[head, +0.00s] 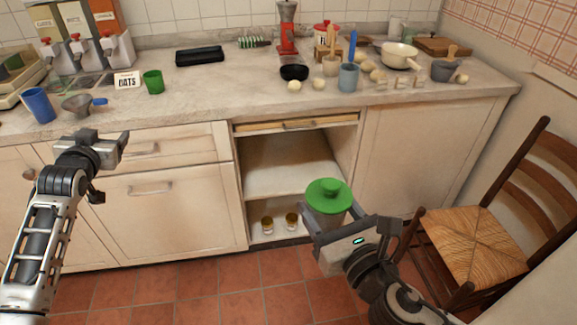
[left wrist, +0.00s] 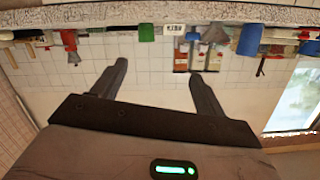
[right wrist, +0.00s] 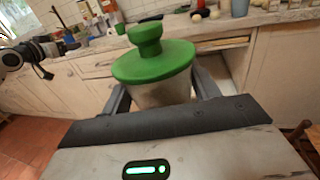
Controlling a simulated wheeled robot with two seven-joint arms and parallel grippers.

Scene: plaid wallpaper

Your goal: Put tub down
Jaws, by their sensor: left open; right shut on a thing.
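The tub has a green lid with a knob and a pale translucent body; it shows in the head view (head: 327,194) and in the right wrist view (right wrist: 155,65). My right gripper (head: 328,226) is shut on the tub's body and holds it upright in front of the open cabinet (head: 285,165). The fingers hide part of the tub's lower body. My left gripper (head: 122,150) is open and empty in front of the drawers at the left; its two spread fingers show in the left wrist view (left wrist: 155,80).
The cabinet's upper shelf is bare; two small jars (head: 267,224) stand on its lower level. The worktop (head: 210,95) carries a green cup (head: 153,82), a blue cup (head: 38,105), a black bowl (head: 294,73), a blue-grey cup (head: 348,77) and other items. A chair (head: 475,245) stands at the right.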

